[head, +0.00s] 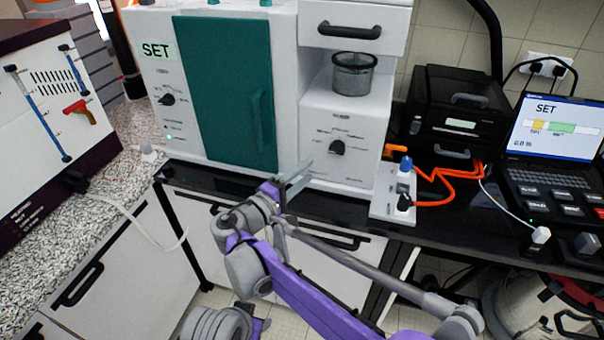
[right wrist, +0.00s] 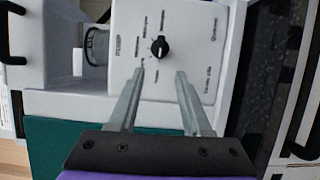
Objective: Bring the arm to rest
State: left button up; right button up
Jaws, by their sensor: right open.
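My right gripper (head: 296,180) is open and empty in front of the white machine, at the height of its lower edge. It also shows in the right wrist view (right wrist: 160,78), its two fingers apart with nothing between them, pointing toward the panel with the black knob (right wrist: 160,47). In the head view this knob (head: 337,147) is above and to the right of the fingertips. My right arm, purple and grey, comes up from the lower right. My left gripper cannot be made out in either view.
The machine (head: 300,70) has a closed green door (head: 224,95) and a mesh sieve cup (head: 352,74) in its niche. An orange-cabled switch box (head: 396,192), a black device (head: 458,105) and a laptop (head: 556,135) stand to the right. A speckled counter (head: 85,215) is at left.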

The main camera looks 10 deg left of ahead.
jog(key=s+d+f+m+g, duration=0.2)
jog(key=d+g, duration=0.1)
jog(key=d, duration=0.5)
jog(key=s+d+f+m+g, duration=0.1)
jog(key=s+d+f+g, duration=0.15)
jog(key=d, duration=0.55)
jog(key=s+d+f+m+g, duration=0.2)
jog(key=d, duration=0.7)
jog(key=s+d+f+m+g+y, duration=0.1)
jog(key=s+d+f+m+y, duration=0.2)
jog(key=s, duration=0.8)
jog(key=s+d+f+m+g+y+p, duration=0.1)
jog(key=s+d+f+m+g+y, duration=0.1)
jog(key=s, duration=0.9)
notch_tip(320, 180, down, 4)
jog(key=d+m+y, duration=0.1)
jog(key=m+y, duration=0.1)
jog(key=m, duration=0.1)
jog(key=shift+d+y, duration=0.3)
jog(key=shift+d, duration=0.1)
jog(key=shift+g, duration=0.25)
